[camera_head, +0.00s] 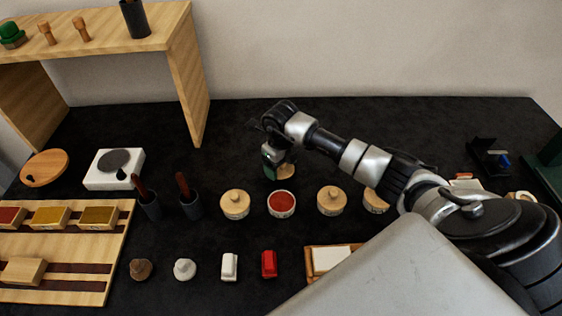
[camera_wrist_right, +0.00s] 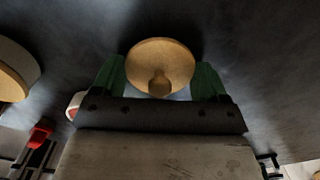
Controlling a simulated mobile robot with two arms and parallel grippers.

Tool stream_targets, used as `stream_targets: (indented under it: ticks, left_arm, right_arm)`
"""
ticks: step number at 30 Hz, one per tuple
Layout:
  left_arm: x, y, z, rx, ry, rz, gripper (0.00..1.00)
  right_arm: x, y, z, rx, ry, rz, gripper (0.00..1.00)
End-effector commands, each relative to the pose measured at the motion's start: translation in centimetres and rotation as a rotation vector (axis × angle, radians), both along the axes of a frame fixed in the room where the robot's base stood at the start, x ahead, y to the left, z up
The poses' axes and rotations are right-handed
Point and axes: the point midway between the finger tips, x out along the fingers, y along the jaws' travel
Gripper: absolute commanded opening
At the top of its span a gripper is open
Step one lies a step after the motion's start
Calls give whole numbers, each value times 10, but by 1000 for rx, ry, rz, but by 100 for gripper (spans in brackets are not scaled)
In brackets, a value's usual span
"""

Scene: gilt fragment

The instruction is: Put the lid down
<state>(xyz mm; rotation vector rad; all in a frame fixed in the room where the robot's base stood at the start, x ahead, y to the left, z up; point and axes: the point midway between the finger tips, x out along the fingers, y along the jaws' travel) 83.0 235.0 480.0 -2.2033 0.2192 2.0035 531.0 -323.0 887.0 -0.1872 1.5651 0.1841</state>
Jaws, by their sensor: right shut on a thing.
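My right gripper (camera_head: 272,160) is shut on a round pale wooden lid (camera_head: 286,171). In the right wrist view the lid (camera_wrist_right: 160,58) sits between the green fingers of the gripper (camera_wrist_right: 159,82), its knob toward me. The lid is over the black tabletop, just behind the open jar of red contents (camera_head: 282,204). I cannot tell whether it touches the table. The gripper hides part of it in the head view. My left gripper is not in view.
Lidded jars (camera_head: 235,204) and (camera_head: 331,200) flank the open jar; another jar is partly behind my right arm. Dark cups with red-handled tools (camera_head: 191,205) and a white scale (camera_head: 114,168) stand left. Small stoppers and blocks lie in front. Table behind the lid is clear.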

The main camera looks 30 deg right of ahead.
Motion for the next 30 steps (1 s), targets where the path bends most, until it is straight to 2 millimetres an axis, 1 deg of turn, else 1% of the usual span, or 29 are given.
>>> stream_targets:
  ticks: [5, 8, 9, 14, 20, 23, 24, 26, 30]
  left_arm:
    - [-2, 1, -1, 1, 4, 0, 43]
    - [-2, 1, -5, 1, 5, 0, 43]
    - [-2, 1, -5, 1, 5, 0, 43]
    - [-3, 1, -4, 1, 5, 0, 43]
    - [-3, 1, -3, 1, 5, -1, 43]
    - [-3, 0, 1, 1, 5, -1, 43]
    - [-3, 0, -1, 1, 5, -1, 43]
    - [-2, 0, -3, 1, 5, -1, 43]
    - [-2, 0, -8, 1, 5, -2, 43]
  right_arm:
    - [0, 0, 0, 0, -1, 0, 52]
    - [0, 0, -3, 0, -1, 0, 52]
    - [0, 0, -4, 0, -2, -1, 76]
    - [0, 0, -2, 0, -1, -1, 100]
    - [0, 0, -2, 0, -1, -1, 100]
    - [0, 0, 3, 1, -2, 0, 100]
    - [1, 0, 5, 1, -4, 0, 100]
    - [1, 0, 13, 0, -6, 0, 100]
    - [2, -1, 41, -1, -8, 0, 100]
